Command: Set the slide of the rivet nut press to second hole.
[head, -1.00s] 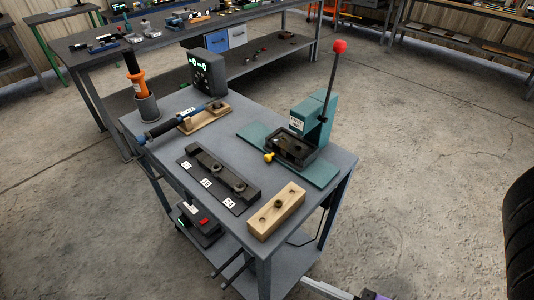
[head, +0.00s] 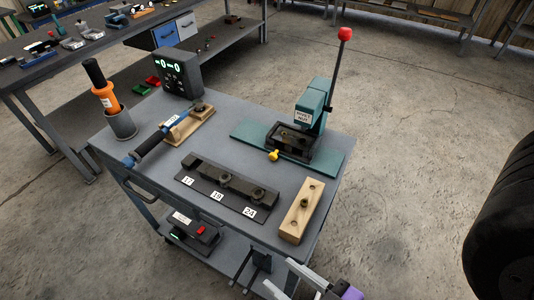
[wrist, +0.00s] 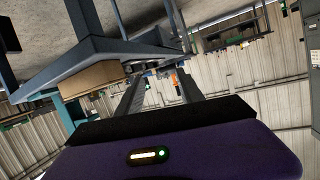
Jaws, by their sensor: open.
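The rivet nut press (head: 313,105) is teal, stands upright on a teal base plate, and has a tall lever with a red knob (head: 344,33). At its front is a black slide (head: 292,143) with a yellow knob (head: 273,155) at its near left corner. Which hole the slide is set to cannot be read. My gripper shows partly at the bottom edge of the head view, off the cart's near right corner and well short of the press. In the wrist view my gripper (wrist: 162,85) has its two fingers apart with nothing between them.
A tyre (head: 505,220) stands right.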

